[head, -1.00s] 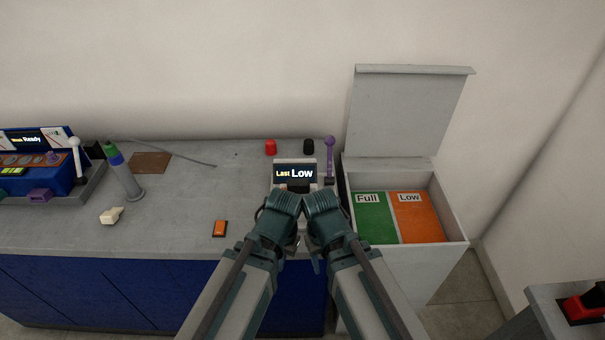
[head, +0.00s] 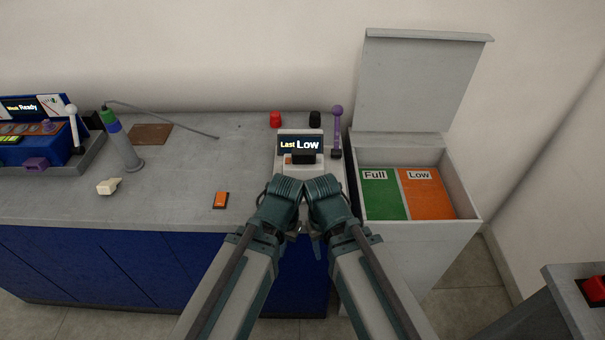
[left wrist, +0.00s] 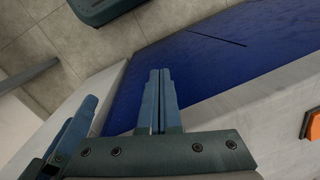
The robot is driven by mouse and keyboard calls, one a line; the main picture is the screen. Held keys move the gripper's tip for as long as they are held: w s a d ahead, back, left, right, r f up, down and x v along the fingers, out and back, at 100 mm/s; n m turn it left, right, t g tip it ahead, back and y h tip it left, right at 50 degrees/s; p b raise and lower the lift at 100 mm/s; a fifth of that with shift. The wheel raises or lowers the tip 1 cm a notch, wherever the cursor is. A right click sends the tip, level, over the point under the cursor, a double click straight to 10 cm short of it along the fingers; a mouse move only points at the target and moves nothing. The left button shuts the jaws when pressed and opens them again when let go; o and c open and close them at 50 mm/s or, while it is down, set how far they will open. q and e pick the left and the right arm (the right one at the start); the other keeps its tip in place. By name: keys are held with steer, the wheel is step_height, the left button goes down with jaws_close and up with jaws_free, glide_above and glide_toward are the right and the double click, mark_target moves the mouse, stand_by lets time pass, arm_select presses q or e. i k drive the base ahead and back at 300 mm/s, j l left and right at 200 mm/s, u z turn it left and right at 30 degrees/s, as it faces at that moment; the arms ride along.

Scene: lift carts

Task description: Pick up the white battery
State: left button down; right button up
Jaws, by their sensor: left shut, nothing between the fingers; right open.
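A small cream-white piece (head: 108,187), the only loose white thing that could be the white battery, lies on the left of the grey counter (head: 180,185) in the head view. It is well left of both grippers, and nothing touches it. My left gripper (head: 281,203) and right gripper (head: 325,203) are side by side at the counter's front edge, with fingertips largely hidden in the head view. In the left wrist view, the left gripper (left wrist: 161,72) is shut and empty in front of the blue cabinet. The right gripper (left wrist: 78,110) shows beside it, open.
An orange battery-like block (head: 220,200) lies on the counter. A tester (head: 300,145) reading "Last Low" stands behind my grippers, with a purple lever (head: 337,125) beside it. An open bin (head: 463,205) with Full and Low sections stands right.

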mark_target(304, 164)
steer(key=z, duration=1.45)
steer(key=k+j+z, duration=0.1)
steer(key=k, duration=0.4)
steer(key=k+j+z, duration=0.1)
steer(key=k, duration=0.4)
